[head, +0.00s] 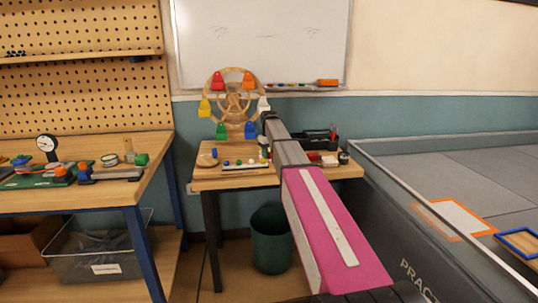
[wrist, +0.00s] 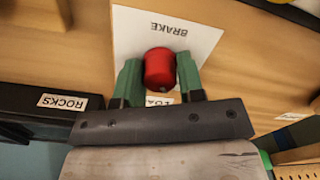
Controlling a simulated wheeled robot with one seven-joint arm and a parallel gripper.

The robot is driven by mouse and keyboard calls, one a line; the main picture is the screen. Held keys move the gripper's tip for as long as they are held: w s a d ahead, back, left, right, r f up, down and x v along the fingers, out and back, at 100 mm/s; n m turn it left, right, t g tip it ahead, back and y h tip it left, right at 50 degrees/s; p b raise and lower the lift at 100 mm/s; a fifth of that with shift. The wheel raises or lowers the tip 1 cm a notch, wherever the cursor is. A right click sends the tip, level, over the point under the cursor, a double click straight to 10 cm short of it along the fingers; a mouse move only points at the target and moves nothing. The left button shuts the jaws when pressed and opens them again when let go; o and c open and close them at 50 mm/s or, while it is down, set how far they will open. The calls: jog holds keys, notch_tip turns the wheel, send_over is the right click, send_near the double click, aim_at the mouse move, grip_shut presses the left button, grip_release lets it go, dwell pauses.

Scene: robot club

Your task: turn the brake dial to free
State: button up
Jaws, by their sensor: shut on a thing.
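The brake dial (wrist: 159,68) is a red, rounded knob on a white plate (wrist: 205,38) with the word BRAKE, upside down in the wrist view. My gripper (wrist: 157,63) has its two green fingers on either side of the knob, shut on it. A smaller label (wrist: 160,101) below the knob is partly covered, and I cannot read it fully. I see no pointer mark, so the dial's setting cannot be told. In the head view my arm reaches to the small wooden table (head: 232,183) and hides the dial and my gripper.
A wooden wheel (head: 231,103) with coloured seats stands on the table. A dark bin labelled ROCKS (wrist: 30,101) is at the left in the wrist view. A green waste bin (head: 271,240) stands below the table. A low-walled practice field (head: 440,190) is at the right.

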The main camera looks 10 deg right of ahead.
jog(key=o, duration=0.9)
notch_tip(320, 180, up, 11)
jog(key=shift+f, duration=0.1)
